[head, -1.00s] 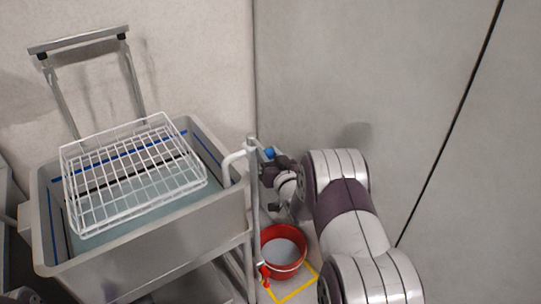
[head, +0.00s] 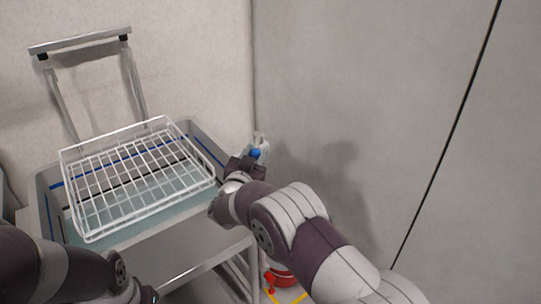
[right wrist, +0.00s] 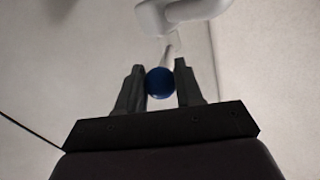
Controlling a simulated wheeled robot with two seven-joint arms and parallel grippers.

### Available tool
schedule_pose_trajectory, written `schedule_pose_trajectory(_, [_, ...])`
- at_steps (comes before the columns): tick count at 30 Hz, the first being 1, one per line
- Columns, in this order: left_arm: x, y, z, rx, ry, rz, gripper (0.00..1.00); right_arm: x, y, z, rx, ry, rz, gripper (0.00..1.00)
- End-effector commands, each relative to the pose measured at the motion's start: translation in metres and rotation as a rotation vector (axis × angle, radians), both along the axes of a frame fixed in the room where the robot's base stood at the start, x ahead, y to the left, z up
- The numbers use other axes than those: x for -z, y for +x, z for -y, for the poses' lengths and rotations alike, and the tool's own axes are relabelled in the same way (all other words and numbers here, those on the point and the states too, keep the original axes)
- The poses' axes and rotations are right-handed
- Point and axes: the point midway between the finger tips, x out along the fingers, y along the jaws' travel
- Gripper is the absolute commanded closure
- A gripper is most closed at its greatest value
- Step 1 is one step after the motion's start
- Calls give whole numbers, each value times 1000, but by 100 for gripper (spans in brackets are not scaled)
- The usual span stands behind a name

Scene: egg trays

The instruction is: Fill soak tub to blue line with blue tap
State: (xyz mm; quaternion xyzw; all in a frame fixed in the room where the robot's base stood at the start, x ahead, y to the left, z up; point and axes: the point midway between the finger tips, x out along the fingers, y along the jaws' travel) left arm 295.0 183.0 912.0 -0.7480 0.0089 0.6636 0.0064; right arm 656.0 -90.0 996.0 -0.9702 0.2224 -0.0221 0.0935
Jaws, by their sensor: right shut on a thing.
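The grey soak tub (head: 205,143) stands at the left with a blue line (head: 58,184) on its inner wall. Pale teal water (head: 125,218) lies in it, and its surface looks below the blue line. The blue tap knob (head: 255,153) is at the tub's right end, and it also shows in the right wrist view (right wrist: 159,82). My right gripper (head: 250,161) is shut on this knob, one finger on each side. The white spout (right wrist: 185,12) shows beyond it in that view. My left arm is at the lower left; its fingers cannot be made out.
A white wire basket (head: 140,180) sits over the tub. A red bucket (head: 284,278) on the floor is mostly hidden by my right arm, near a red tap (head: 269,283) and yellow floor marking (head: 290,297). Walls close off the back and right.

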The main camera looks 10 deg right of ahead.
Motion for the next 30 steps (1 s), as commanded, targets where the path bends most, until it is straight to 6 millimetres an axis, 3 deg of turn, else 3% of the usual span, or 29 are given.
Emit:
schedule_pose_trajectory(12, [-3, 0, 0, 0, 0, 0, 100, 3, 5, -13, 161, 0, -6, 100])
schedule_pose_trajectory(27, [-3, 0, 0, 0, 0, 0, 100, 3, 5, -14, 181, 0, -5, 100])
schedule_pose_trajectory(28, [-3, 0, 0, 0, 0, 0, 100, 3, 5, -14, 181, 0, -5, 61])
schedule_pose_trajectory(30, [-3, 0, 0, 0, 0, 0, 100, 3, 5, -14, 182, 0, -4, 41])
